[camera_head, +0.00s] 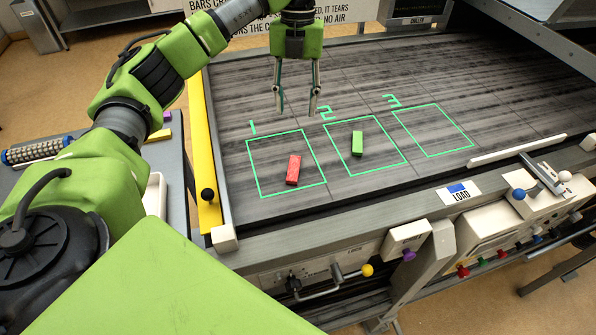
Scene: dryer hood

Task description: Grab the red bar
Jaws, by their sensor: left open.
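The red bar (293,170) lies on the dark streaked surface (400,75), inside the green square outline marked 1, in its lower right part. My left gripper (296,112) hangs above the surface with its fingers pointing down. It is open and empty, and in the picture it is above the red bar, beyond square 1. A green bar (357,144) lies inside the square marked 2. The square marked 3 (433,130) is empty. My right gripper is not in view.
A yellow rail (203,160) with a black knob borders the surface on the left. A white rod (515,150) lies along the front right edge. Control boxes with knobs and levers (485,230) stand at the front. A side table at left holds a brush-like roller (38,150).

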